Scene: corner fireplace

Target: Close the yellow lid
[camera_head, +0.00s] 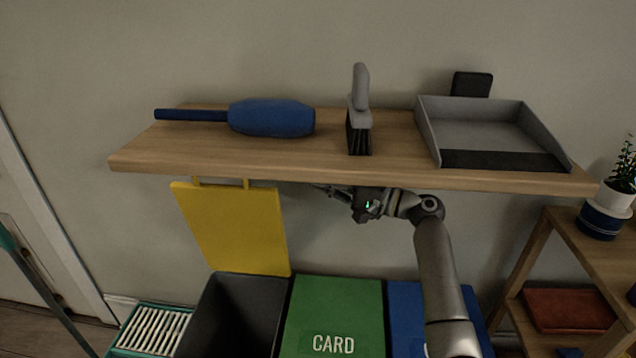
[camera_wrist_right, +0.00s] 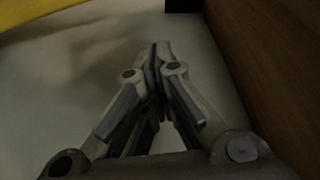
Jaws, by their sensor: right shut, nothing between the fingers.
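The yellow lid (camera_head: 233,228) stands open and upright behind a dark grey bin (camera_head: 232,318), its top edge just under the wooden shelf. The bin is uncovered and dark inside. My right gripper (camera_head: 318,187) is right of the lid, just below the shelf's front edge, and points left towards it. The gap between them is small, and I see no contact. In the right wrist view its fingertips (camera_wrist_right: 160,52) meet with nothing between them, and part of the yellow lid (camera_wrist_right: 40,12) shows at the upper left. My left gripper is not in view.
The wooden shelf (camera_head: 290,165) is close above my right gripper, bearing a blue duster (camera_head: 270,118), a brush (camera_head: 358,110) and a grey dustpan (camera_head: 485,130). Green (camera_head: 335,305) and blue (camera_head: 405,305) closed lids are right of the bin. A plant stand (camera_head: 540,250) is far right.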

